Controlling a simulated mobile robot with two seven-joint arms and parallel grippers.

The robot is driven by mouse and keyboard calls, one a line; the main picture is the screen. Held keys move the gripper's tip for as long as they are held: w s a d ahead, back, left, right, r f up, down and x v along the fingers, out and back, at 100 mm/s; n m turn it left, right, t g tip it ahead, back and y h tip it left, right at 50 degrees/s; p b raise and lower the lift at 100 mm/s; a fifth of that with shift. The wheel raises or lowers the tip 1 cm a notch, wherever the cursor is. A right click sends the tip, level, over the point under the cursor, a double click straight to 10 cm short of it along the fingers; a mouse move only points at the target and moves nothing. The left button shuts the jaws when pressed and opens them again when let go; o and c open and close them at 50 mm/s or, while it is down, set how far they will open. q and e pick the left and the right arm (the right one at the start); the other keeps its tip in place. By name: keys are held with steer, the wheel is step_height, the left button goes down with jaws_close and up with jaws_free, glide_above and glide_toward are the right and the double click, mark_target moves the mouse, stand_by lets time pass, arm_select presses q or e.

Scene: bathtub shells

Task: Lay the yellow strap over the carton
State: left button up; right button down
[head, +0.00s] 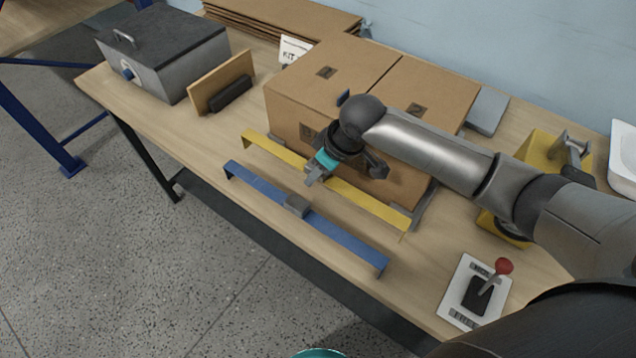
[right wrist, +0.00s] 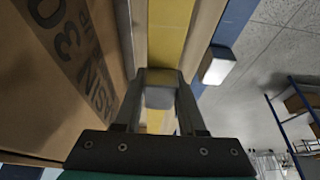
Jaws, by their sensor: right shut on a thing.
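The yellow strap (head: 272,153) is a long bar with bent-down ends. It stands on the table along the near side of the brown carton (head: 290,108). The carton is closed, with a seam across its top. My right gripper (head: 314,177) is at the middle of the yellow strap, shut on its grey grip block (right wrist: 158,90), which shows between the fingers in the right wrist view. The strap (right wrist: 170,35) runs up behind the block there, with the carton (right wrist: 50,100) at the left. My left gripper is not in view.
A blue strap (head: 255,186) with a grey block (head: 296,205) lies along the front table edge. A grey lidded box (head: 165,55) and a wooden stand (head: 215,85) are at left. A yellow fixture (head: 540,150) and a red-knobbed lever (head: 482,292) are at right.

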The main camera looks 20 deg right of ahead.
step_height(320, 180, down, 4)
steer(key=shift+r+b, duration=0.2)
steer(key=shift+b, duration=0.2)
steer(key=shift+f, duration=0.3)
steer(key=shift+f, duration=0.1)
steer(key=c, duration=0.5)
jaws_free()
steer(key=p+v, duration=0.2)
steer(key=v, duration=1)
